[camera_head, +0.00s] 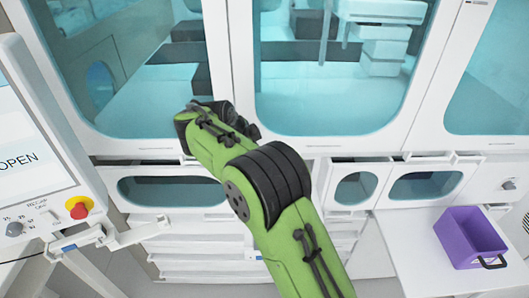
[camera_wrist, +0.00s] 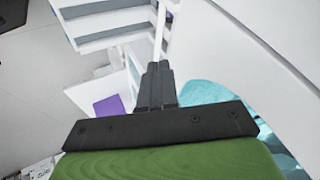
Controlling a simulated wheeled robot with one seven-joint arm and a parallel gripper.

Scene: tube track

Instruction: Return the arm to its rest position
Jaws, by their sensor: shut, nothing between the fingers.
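My green and black arm reaches up from the bottom of the head view, in front of the white cabinet (camera_head: 230,146) with glass windows. Its far end bends near the cabinet's middle, and the fingers cannot be made out there. In the wrist view my gripper (camera_wrist: 158,75) shows as two dark fingers pressed together, with nothing between them. It appears to point at open space, with white structures beyond.
A purple bin (camera_head: 470,237) sits on a white pull-out shelf (camera_head: 410,250) at the right; a purple patch shows in the wrist view (camera_wrist: 108,106). A control panel (camera_head: 45,150) with a screen reading "OPEN" and a red button (camera_head: 78,208) stands at the left.

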